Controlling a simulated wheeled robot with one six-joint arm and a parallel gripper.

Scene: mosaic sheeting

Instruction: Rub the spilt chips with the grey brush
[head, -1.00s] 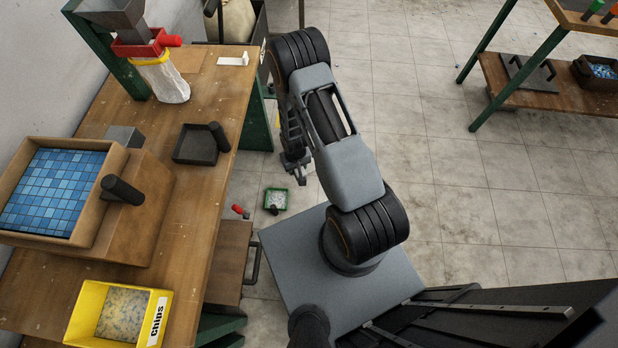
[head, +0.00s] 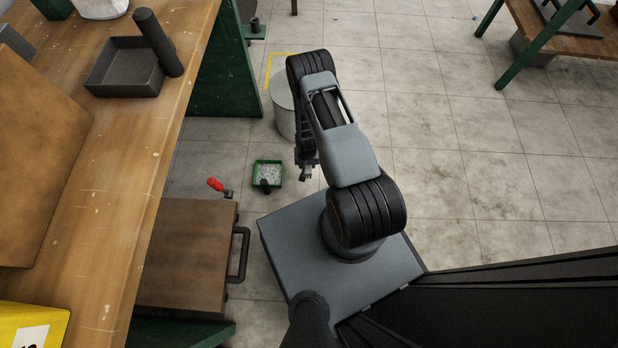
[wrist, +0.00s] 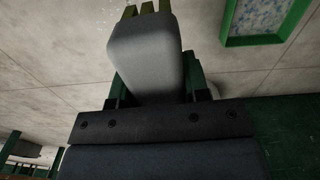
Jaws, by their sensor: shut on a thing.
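My gripper (head: 306,173) hangs low over the floor, right of the green tray. In the wrist view my gripper (wrist: 155,88) is shut on the grey brush (wrist: 145,50), a pale grey block with yellow-green bristles pointing to the top of the picture. The brush is too small to make out in the head view. Tiny pale specks that look like spilt chips (wrist: 105,14) lie on the floor near the bristles; whether the bristles touch them I cannot tell.
A green-rimmed tray of chips (head: 267,162) stands on the floor, also at upper right in the wrist view (wrist: 228,22). A red-handled tool (head: 215,185) lies left of it. A grey drum (head: 284,108) stands behind my arm. The workbench (head: 150,170) is left; open tiles lie right.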

